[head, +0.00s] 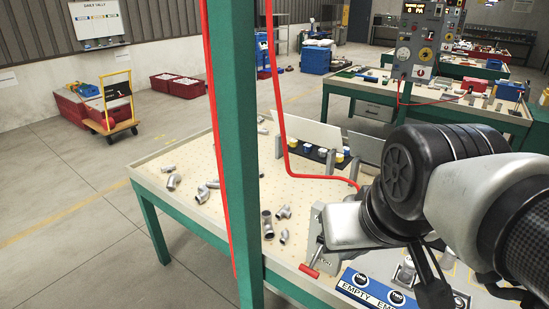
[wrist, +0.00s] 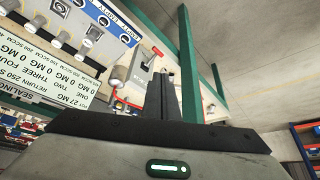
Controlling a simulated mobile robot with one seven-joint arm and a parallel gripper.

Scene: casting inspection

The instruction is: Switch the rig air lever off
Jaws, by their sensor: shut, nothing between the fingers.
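The rig air lever (head: 310,270) has a red grip on a metal arm, at the front edge of the green-framed bench. In the head view its arm slopes down and left from a grey box (head: 321,237) with partly hidden lettering. The lever's red grip also shows in the wrist view (wrist: 154,56), beyond and slightly left of my fingertips. My gripper (wrist: 164,78) is shut and empty, with its dark fingers together. A gap seems to lie between the fingertips and the lever, but its size is hard to judge. My arm covers part of the rig in the head view.
A green post (head: 237,150) stands in front of the bench, with a red hose (head: 283,110) near it. A blue panel reading EMPTY (head: 372,290) sits right of the lever. Grey pipe castings (head: 267,224) lie on the pegboard top (head: 200,155).

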